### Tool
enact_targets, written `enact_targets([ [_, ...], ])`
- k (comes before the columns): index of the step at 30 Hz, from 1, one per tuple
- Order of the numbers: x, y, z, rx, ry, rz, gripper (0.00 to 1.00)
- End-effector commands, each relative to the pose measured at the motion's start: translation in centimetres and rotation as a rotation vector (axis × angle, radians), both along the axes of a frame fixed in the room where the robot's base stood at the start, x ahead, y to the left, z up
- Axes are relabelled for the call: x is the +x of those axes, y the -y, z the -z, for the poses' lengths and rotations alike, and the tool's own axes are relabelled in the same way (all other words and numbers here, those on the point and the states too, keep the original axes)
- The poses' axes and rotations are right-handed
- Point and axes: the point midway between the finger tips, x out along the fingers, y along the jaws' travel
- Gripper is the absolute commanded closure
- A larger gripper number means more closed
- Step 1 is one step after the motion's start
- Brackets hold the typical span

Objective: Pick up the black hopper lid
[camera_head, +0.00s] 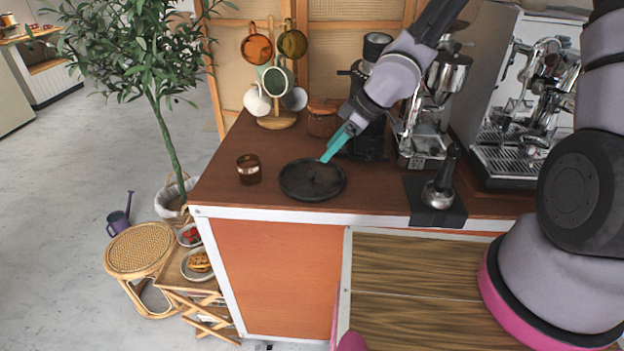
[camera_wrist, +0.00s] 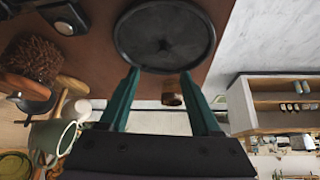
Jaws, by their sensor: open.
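A round black disc with a raised rim, which looks like the black hopper lid (camera_head: 298,190), lies flat on the brown counter near its front edge. In the wrist view the lid (camera_wrist: 135,40) shows a small knob-like bump at its middle. My gripper (camera_head: 326,158) has teal fingers and comes down from the upper right to the disc's back right edge. In the wrist view my gripper (camera_wrist: 160,72) is open, with nothing between its fingertips and the near rim of the disc just beyond them. I cannot tell whether the fingers touch it.
A brown glass (camera_head: 249,170) stands left of the disc. A mug tree (camera_head: 277,120) and a wooden-lidded jar (camera_head: 322,120) stand behind. The counter's front edge is close.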

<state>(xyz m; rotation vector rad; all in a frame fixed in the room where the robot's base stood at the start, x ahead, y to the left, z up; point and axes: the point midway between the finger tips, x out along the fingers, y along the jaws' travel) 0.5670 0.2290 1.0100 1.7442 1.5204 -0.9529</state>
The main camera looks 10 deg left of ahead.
Motion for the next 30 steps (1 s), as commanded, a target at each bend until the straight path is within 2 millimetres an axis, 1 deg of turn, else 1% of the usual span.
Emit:
enact_targets([
  [6, 0.0, -1.2, 1.8, -0.001, -0.002, -0.001, 0.36],
  [17, 0.1, -1.9, 3.2, -0.001, 0.000, -0.001, 0.36],
  [24, -0.3, -3.1, 5.6, -0.003, 0.000, -0.002, 0.36],
  [27, -0.1, -3.7, 6.6, -0.002, -0.001, 0.001, 0.36],
  [30, 0.0, -4.0, 7.0, -0.001, 0.001, 0.001, 0.36],
])
